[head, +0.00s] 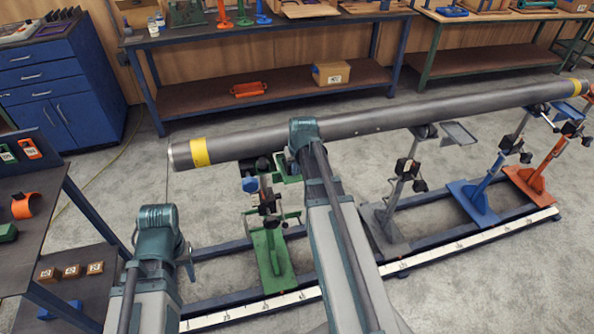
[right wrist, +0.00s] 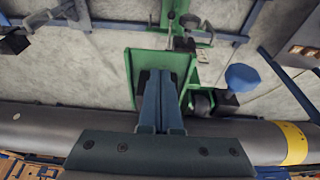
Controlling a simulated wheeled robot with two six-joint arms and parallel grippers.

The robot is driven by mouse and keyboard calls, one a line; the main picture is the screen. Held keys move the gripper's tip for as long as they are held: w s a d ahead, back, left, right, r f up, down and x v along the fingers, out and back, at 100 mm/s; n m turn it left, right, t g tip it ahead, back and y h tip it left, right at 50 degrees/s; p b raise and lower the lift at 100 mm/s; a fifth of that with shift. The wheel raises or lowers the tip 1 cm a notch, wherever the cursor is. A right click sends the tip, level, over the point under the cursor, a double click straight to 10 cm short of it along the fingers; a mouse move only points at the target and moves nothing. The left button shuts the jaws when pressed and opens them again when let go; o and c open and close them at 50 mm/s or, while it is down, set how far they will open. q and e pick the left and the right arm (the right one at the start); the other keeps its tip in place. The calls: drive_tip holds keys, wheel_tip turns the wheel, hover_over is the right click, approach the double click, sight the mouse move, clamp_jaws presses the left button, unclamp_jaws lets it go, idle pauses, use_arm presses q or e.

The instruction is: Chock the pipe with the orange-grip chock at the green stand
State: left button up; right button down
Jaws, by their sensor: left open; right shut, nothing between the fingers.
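The grey pipe (head: 350,125) with yellow end bands lies across several stands. The green stand (head: 272,255) is under its left part; its green tray (right wrist: 185,60) shows in the right wrist view. My right gripper (right wrist: 160,78) is shut and empty, its fingers over that tray and beside the pipe (right wrist: 60,135). In the head view it is mostly hidden by my arm and the pipe. My left gripper (head: 189,262) is low at the left, mostly hidden behind my wrist. An orange piece with a white label (head: 30,149) stands on the left table; I cannot tell if it is the orange-grip chock.
The left table (head: 45,185) also holds an orange curved piece (head: 22,206) and green pieces. Labelled brown blocks (head: 72,271) lie on its lower shelf. Grey (head: 385,225), blue (head: 475,203) and orange (head: 535,180) stands hold the pipe further right. A blue knob (right wrist: 243,78) is near my right fingers.

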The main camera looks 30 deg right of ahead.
drive_tip(key=w, duration=0.2)
drive_tip(key=w+d, duration=0.1)
drive_tip(key=w, duration=0.1)
drive_tip(key=shift+s, duration=0.15)
drive_tip(key=shift+s+a, duration=0.1)
drive_tip(key=shift+s+a, duration=0.15)
drive_tip(key=shift+s, duration=0.45)
drive_tip(key=s, duration=0.2)
drive_tip(key=shift+s+a, duration=0.35)
drive_tip(key=p+v, duration=0.9)
drive_tip(key=v, duration=0.1)
drive_tip(key=shift+p, duration=0.3)
